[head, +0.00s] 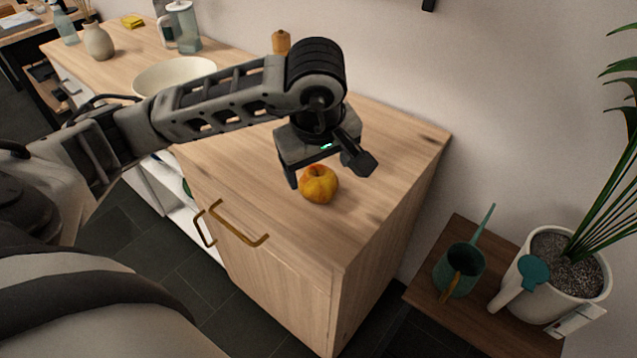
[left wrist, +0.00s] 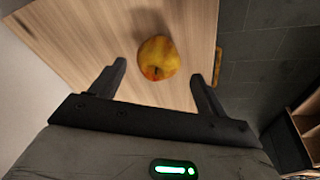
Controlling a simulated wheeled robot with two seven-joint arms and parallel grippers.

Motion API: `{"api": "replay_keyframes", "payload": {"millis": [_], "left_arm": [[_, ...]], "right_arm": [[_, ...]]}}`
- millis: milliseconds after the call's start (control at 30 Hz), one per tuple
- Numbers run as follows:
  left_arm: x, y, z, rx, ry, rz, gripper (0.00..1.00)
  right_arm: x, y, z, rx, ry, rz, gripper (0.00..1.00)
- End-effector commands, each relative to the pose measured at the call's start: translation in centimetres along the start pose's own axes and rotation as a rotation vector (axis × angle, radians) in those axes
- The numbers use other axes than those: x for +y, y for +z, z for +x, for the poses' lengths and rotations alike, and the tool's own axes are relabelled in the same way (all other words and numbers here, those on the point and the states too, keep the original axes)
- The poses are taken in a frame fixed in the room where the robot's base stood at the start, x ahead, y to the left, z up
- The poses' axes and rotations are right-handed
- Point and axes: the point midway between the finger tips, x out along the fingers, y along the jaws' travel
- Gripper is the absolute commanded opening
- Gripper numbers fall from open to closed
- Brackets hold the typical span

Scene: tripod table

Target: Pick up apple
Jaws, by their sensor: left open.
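A yellow-orange apple (head: 319,184) sits on the wooden counter (head: 390,160) near its right end. My left gripper (head: 328,178) is above and just behind the apple in the head view, pointing down, with its fingers apart. In the left wrist view the apple (left wrist: 158,58) lies just beyond the fingertips, between their lines, and the open left gripper (left wrist: 160,75) holds nothing. I cannot tell the exact height of the fingertips over the counter. My right gripper is not in view.
A cream bowl (head: 175,75) stands behind my left arm. A wooden object (head: 281,42) stands near the wall. A vase (head: 98,42) and glass pitcher (head: 184,28) are farther left. A low side table (head: 470,318) holds a green watering can (head: 459,272) and potted plant (head: 560,285).

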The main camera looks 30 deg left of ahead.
Motion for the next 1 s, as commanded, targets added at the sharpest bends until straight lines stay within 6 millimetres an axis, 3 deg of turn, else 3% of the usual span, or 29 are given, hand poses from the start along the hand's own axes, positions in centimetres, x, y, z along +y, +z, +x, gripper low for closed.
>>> {"api": "replay_keyframes", "payload": {"millis": [100, 333, 600, 900, 1000], "left_arm": [[0.0, 0.0, 1.6, -0.002, -0.002, -0.002, 0.75], [-0.1, -0.2, 3.2, -0.003, -0.003, -0.003, 0.75], [-0.1, -0.7, 7.0, -0.003, -0.001, -0.002, 0.75], [0.0, -0.7, 7.5, -0.002, 0.003, -0.001, 0.75], [0.0, -0.7, 7.5, -0.002, 0.002, -0.001, 0.47]], "right_arm": [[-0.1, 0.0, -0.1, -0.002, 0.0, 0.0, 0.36], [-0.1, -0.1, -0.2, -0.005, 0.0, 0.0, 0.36], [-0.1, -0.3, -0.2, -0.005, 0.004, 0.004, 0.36], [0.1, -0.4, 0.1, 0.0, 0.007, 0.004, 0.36], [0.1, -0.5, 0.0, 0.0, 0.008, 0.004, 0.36]]}}
